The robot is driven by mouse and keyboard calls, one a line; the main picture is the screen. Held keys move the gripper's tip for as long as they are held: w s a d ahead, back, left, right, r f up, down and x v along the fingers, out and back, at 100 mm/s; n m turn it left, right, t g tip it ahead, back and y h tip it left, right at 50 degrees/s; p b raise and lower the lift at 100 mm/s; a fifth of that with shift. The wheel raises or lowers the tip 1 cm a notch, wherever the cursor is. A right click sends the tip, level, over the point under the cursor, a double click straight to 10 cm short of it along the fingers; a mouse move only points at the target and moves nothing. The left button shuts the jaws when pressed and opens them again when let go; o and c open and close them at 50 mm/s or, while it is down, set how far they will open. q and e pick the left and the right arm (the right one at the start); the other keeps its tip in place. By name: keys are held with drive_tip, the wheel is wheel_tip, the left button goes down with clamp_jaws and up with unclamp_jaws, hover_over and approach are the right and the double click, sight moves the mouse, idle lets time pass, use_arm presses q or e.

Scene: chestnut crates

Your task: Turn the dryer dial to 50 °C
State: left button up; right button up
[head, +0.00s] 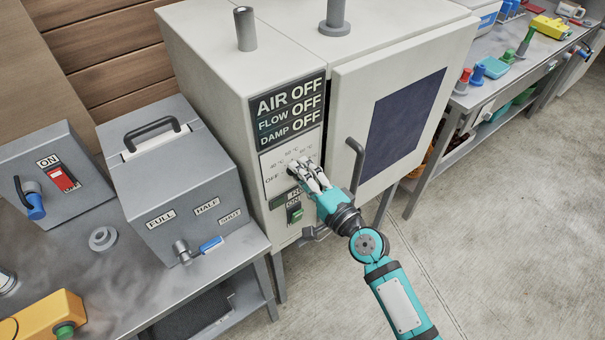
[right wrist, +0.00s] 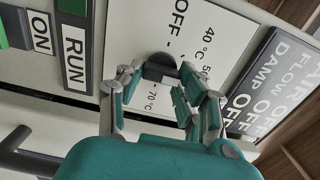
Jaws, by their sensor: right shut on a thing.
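The dryer (head: 213,60) is a pale cabinet with a dial panel on its front. My right gripper (head: 300,168) reaches that panel from the lower right. In the right wrist view, my right gripper (right wrist: 158,84) is shut on the dark dial knob (right wrist: 157,66), with fingers on both sides. OFF, 40 °C, 50 °C and 70 °C labels show around the dial. Fingers cover part of the knob and scale, so I cannot tell where it points. The display (head: 291,112) reads AIR OFF, FLOW OFF, DAMP OFF. My left gripper is not in view.
The dryer door (head: 345,100) with its bar handle (head: 356,165) is just right of my gripper. A green switch (head: 295,213) sits below the dial. A grey box (head: 180,190) and a red-switch box (head: 50,180) stand on the left bench. Open floor lies at right.

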drive_tip(key=o, duration=1.2)
drive_tip(key=shift+c, duration=0.2)
drive_tip(key=v, duration=1.2)
